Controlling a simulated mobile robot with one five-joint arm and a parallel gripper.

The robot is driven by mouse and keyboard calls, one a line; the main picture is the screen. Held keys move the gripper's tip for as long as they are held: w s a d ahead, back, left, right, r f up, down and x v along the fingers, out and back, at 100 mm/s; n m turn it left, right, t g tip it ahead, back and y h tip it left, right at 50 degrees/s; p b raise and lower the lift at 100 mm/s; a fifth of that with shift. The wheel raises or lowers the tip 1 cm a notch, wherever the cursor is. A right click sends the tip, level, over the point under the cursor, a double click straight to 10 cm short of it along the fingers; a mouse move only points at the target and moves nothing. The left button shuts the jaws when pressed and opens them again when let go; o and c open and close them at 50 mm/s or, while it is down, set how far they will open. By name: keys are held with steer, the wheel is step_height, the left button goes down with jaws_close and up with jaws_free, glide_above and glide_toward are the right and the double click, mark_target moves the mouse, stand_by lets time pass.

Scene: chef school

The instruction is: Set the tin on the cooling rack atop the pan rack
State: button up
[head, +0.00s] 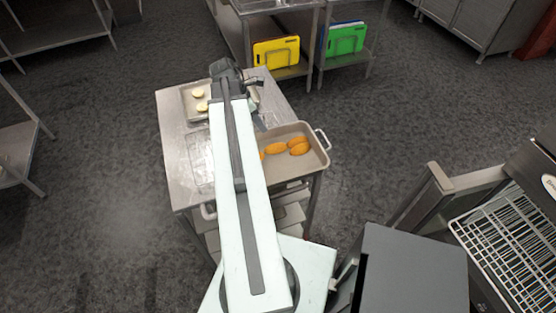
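The pan rack (180,188) is a steel trolley with a flat top and trays on shelves below. On its top at the left, a faint wire grid (197,160) shows, perhaps the cooling rack; my arm covers part of it. A grey roasting tin (318,160) with raised handles and several orange pieces sits at the right of the top. A shallow tray (188,104) with pale round pieces lies at the back left. I cannot tell which of these is the task's tin. My gripper (255,84) is over the back of the top, small and dark; its fingers are unclear.
Steel shelving with a yellow board (276,52) and a green board (346,39) stands behind. At the right are a dark grey box (415,275) and a wire grid (510,245) in a metal frame.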

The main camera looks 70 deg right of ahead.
steer(key=b+x, duration=0.4)
steer(key=x, duration=0.1)
steer(key=shift+s+a+f+b, duration=0.1)
steer(key=shift+s+f+b, duration=0.05)
steer(key=shift+b, duration=0.2)
steer(key=shift+r, duration=0.2)
jaws_close()
stand_by(0.8)
